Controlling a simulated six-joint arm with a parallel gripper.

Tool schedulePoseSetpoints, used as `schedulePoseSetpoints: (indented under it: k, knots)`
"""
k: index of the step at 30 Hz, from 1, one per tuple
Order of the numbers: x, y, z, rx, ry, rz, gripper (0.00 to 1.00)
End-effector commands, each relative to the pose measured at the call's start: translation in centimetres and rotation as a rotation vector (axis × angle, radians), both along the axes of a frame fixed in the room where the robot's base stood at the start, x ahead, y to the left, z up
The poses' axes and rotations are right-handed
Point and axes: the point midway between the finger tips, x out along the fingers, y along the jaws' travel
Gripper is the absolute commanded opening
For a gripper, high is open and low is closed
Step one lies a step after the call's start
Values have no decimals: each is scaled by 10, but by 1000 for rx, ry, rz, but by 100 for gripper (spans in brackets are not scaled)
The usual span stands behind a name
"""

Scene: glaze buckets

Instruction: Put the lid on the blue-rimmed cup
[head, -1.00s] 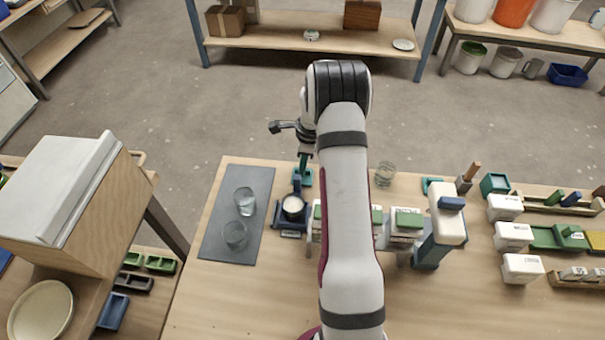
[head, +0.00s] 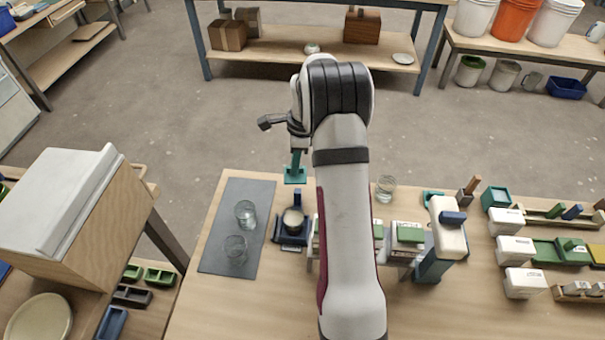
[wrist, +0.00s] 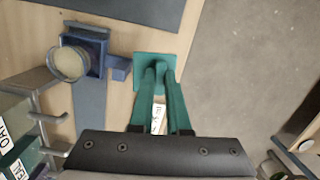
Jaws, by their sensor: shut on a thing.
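My gripper (head: 296,166), with long teal fingers, is shut on a flat teal square piece (head: 295,176), which looks like the lid. It hangs near the table's back edge, and it also shows in the wrist view (wrist: 148,66). A round cup (head: 293,220) with pale contents sits on a dark blue stand (head: 290,237), in front of the lid and apart from it. The cup also shows in the wrist view (wrist: 68,63). Two clear glasses (head: 245,213) (head: 236,249) stand on the grey mat. I cannot make out for certain which rim is blue.
The grey mat (head: 225,225) lies left of the stand. Another clear glass (head: 385,188) stands right of my arm. White tubs (head: 515,249) and a blue-and-white device (head: 440,240) stand further right. My arm hides the middle of the table.

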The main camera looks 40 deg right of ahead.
Motion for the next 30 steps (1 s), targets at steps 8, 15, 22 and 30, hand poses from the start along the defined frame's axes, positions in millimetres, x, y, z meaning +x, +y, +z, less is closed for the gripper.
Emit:
schedulePoseSetpoints:
  k: [8,15,22,30]
  knots:
    - [5,69,60,-33,7,594,0]
    - [-11,142,123,-48,18,1255,0]
    - [-35,189,164,-43,20,1714,0]
    - [-57,219,193,-29,19,2050,0]
